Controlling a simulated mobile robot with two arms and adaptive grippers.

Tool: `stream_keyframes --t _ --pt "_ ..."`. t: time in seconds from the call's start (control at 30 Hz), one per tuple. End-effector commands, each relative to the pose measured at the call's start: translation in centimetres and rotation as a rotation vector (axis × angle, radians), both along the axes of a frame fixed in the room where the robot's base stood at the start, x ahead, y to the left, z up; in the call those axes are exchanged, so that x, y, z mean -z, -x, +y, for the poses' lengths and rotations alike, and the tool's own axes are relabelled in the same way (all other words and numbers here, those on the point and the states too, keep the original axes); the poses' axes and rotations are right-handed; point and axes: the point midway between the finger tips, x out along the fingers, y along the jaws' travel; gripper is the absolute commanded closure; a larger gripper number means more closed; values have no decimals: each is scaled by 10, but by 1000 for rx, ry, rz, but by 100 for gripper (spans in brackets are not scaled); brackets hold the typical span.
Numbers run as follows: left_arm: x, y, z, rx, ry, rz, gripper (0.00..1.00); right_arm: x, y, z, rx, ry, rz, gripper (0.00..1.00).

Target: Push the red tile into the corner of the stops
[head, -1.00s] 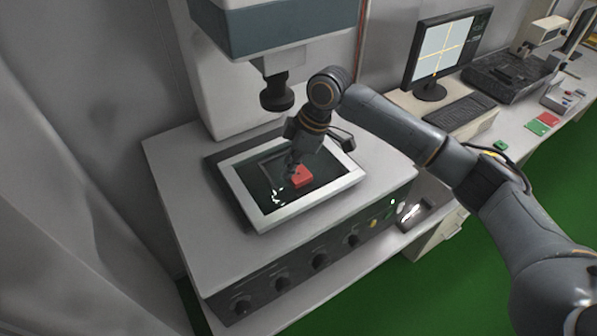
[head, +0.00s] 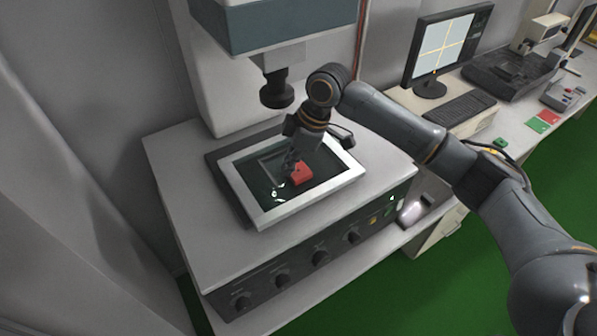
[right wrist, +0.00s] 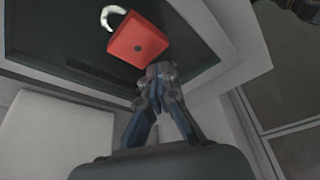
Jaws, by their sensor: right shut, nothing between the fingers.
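The red tile (head: 301,173) lies on the dark glass inside the pale-framed stage (head: 247,204). It also shows in the right wrist view (right wrist: 138,42), with a small dark dot on its face. My right gripper (head: 289,168) is shut and empty, low over the glass at the tile's left side in the head view. In the right wrist view its fingertips (right wrist: 158,72) are right by the tile's edge; I cannot tell whether they touch it. A thin L-shaped edge on the glass (head: 262,160), perhaps the stops, shows behind and left of the gripper, partly hidden. My left gripper is out of view.
A dark lens (head: 277,93) hangs from the machine head just behind my right wrist. Knobs line the machine's front panel (head: 320,257). A monitor (head: 445,48) and keyboard (head: 459,114) stand on the bench to the right.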

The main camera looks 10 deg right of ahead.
Motion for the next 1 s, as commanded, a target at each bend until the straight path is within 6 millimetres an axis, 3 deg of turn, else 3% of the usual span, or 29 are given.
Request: stream_keyframes --t 0.43,1.0 --pt "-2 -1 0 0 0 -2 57 -1 -2 -5 2 1 1 100" --pt "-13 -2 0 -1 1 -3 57 0 -25 -68 3 0 1 100"
